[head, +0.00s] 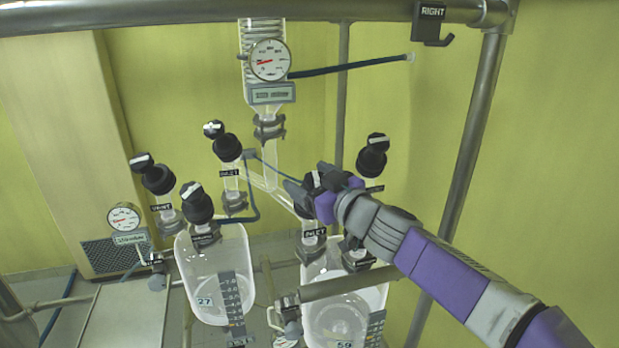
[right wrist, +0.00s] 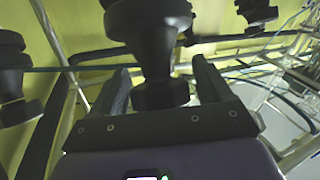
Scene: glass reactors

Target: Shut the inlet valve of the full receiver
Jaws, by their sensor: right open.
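Two glass receivers hang side by side in the head view, the left one (head: 207,278) tagged 27 and the right one (head: 355,312) tagged 59. I cannot clearly tell the liquid level in either. The left receiver's inlet valve (head: 227,148) has a black knob with a black-and-white top. The right receiver's inlet valve, above its INLET label (head: 315,234), is mostly hidden by my right gripper (head: 312,188). In the right wrist view my right gripper (right wrist: 165,88) is open, with a black valve knob (right wrist: 160,93) between its fingers; contact is unclear. My left gripper is out of view.
Other black-knobbed valves stand close by, at the left (head: 158,180), centre left (head: 198,205) and right (head: 372,160). A gauge (head: 270,60) and glass column hang above. Metal frame tubes (head: 465,150) cross the right side and top. A second gauge (head: 124,217) is at left.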

